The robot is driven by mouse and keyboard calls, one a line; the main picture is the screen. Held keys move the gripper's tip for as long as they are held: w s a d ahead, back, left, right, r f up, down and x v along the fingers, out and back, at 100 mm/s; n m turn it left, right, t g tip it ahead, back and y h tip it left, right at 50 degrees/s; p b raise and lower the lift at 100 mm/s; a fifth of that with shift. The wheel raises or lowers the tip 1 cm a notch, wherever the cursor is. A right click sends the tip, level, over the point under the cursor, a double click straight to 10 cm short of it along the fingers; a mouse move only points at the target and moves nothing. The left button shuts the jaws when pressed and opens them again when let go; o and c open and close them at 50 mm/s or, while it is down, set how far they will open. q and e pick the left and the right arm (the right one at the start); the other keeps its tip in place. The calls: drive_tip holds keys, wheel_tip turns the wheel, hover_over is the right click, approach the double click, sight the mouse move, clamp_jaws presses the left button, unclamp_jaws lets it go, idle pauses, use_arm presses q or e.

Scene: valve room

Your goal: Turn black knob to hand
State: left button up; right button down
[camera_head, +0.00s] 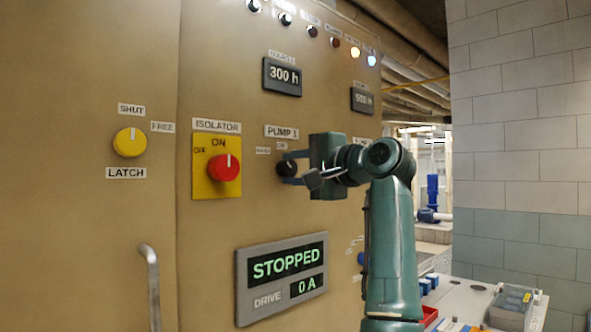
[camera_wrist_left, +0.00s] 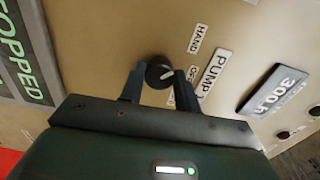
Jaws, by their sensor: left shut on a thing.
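The black knob (camera_head: 285,168) sits on the beige panel below the PUMP 1 label (camera_head: 282,132). In the left wrist view the black knob (camera_wrist_left: 157,66) has a pale pointer mark on its face, roughly on the side of the HAND and OFF labels; I cannot tell exactly which it points at. My left gripper (camera_head: 290,169) is at the panel with one finger on each side of the knob, shut on it. The left wrist view shows both dark fingers (camera_wrist_left: 160,75) against the knob's sides. My right gripper is not in view.
A red isolator switch (camera_head: 224,168) on a yellow plate is left of the knob, and a yellow latch knob (camera_head: 130,142) is farther left. A display (camera_head: 282,279) below reads STOPPED, 0 A. A metal handle (camera_head: 151,285) sticks out at lower left.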

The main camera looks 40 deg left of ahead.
use_arm(q)
drive_tip(key=o, duration=1)
drive_tip(key=shift+d, duration=0.1)
drive_tip(key=d, duration=0.4)
drive_tip(key=d+b, duration=0.1)
drive_tip(key=d, duration=0.3)
drive_tip(key=s+d+b, duration=0.1)
drive_tip(key=d, duration=0.4)
drive_tip(key=shift+r, duration=0.15)
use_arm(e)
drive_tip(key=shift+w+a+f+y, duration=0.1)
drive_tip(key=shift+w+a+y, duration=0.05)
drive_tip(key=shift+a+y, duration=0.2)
use_arm(q)
drive_tip(key=shift+w, duration=0.1)
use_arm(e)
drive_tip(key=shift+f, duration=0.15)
